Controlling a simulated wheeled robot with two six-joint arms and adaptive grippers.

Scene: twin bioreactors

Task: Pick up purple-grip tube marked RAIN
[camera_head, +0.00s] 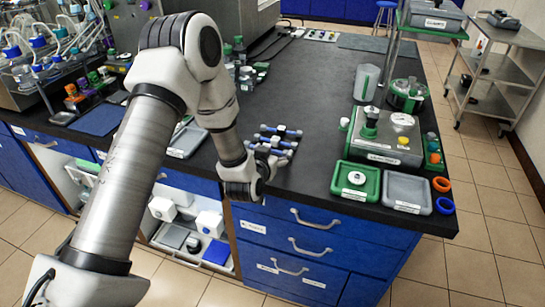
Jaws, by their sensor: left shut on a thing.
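My left arm comes in from the left and bends down at the bench's front edge. Its gripper (268,152) is shut at a group of small blue-and-dark bar-shaped pieces (280,134) near the front edge. The piece between the fingers is too small and too covered to make out, and its grip colour cannot be told. No RAIN marking is readable anywhere. Small purple-topped items (93,76) stand at the far left among other coloured caps. My right gripper is not in view.
The dark bench top (310,95) is clear behind the gripper. To the right stand a grey device (385,140), a green tray (340,185), a grey tray (407,187), and orange and blue rings. Blue drawers (300,240) and an open shelf lie below the front edge.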

